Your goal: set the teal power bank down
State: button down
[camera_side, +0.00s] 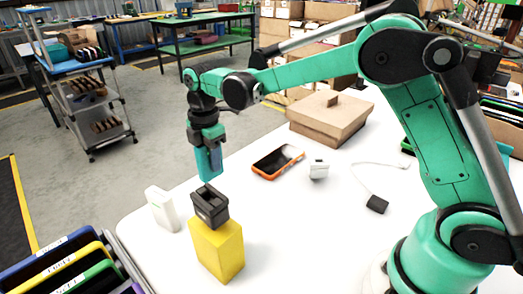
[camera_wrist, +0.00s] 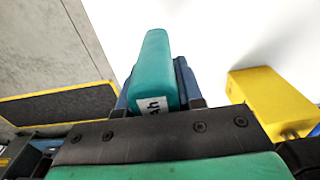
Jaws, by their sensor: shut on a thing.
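The teal power bank (camera_side: 210,165) hangs upright below my gripper (camera_side: 208,146) in the side view, clear of the table. In the wrist view the teal power bank (camera_wrist: 152,68) sits between the blue fingers of my gripper (camera_wrist: 156,92), with part of a white label reading "Ah" showing. The gripper is shut on it. In the side view its lower end is just above a black open-topped holder (camera_side: 210,207), which rests on a yellow block (camera_side: 217,250). The yellow block (camera_wrist: 268,98) shows right of the power bank in the wrist view.
A white upright block (camera_side: 162,209) stands left of the yellow block. An orange-edged phone (camera_side: 277,162), a small white cube (camera_side: 319,170), a cable with a black plug (camera_side: 377,204) and a cardboard carton (camera_side: 328,120) lie on the white table. Coloured bins (camera_side: 65,265) stand lower left.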

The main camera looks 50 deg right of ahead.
aim_at(213, 178)
jog(key=shift+f, duration=2.7)
jog(key=shift+f, duration=0.15)
jog(key=c, duration=0.6)
grip_release()
jog(key=shift+o, duration=0.2)
